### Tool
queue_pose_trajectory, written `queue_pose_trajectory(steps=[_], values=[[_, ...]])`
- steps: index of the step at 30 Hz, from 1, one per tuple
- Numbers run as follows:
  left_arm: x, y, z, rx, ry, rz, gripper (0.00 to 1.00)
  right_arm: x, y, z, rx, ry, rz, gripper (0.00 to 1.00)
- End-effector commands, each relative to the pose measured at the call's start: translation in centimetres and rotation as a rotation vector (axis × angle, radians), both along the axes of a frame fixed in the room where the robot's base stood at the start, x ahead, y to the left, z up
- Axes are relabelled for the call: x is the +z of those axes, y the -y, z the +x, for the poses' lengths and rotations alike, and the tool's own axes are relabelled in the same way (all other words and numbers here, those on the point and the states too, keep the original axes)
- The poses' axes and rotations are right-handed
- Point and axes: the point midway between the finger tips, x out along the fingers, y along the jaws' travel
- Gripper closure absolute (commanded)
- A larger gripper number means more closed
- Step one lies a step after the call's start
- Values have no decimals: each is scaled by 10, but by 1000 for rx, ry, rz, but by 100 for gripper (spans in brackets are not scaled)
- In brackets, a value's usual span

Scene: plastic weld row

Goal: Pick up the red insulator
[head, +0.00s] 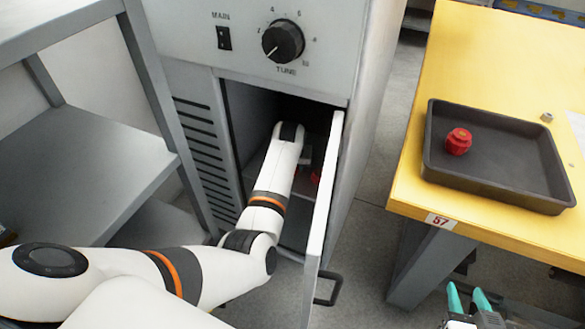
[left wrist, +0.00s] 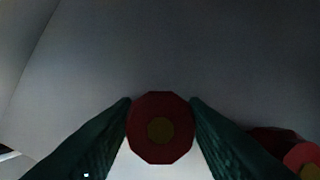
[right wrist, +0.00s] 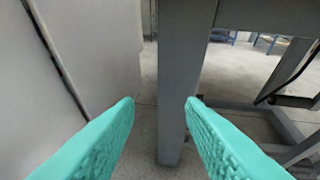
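A red insulator (left wrist: 160,128) with a dull yellow centre is in the left wrist view, end-on, inside the dark drawer. My left gripper (left wrist: 160,103) reaches down over it, one finger at each side. The fingers stand as wide apart as those of my right gripper, and I see no clear squeeze on it. A second red insulator (left wrist: 302,158) lies at the lower right of that view, partly cut off. In the head view my left fingers are hidden in the drawer, with a bit of red (head: 316,177) beside them. My right gripper (head: 467,302) is open and empty.
The open drawer's front panel (head: 322,215) stands close to the right of my left arm. A black tray (head: 500,172) holding another red insulator (head: 458,142) is on the yellow table (head: 430,70). A grey shelf (head: 90,150) is at left.

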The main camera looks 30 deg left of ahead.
Motion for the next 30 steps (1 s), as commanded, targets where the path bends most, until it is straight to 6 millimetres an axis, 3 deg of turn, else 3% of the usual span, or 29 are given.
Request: queue_pose_trajectory(steps=[1,4,5,17,23,30], values=[[0,0,0,0,0,0,69,0,0,0,0,0,0,64],[0,0,0,0,0,0,86,0,0,0,0,-1,0,64],[0,0,0,0,0,0,87,0,0,0,0,-1,0,64],[3,0,-1,0,0,0,87,-4,1,-3,-2,-38,-9,64],[10,1,-4,-1,0,1,87,-23,10,-21,-15,-192,-45,64],[44,0,-3,0,3,1,87,-53,28,-69,-37,-511,-115,64]])
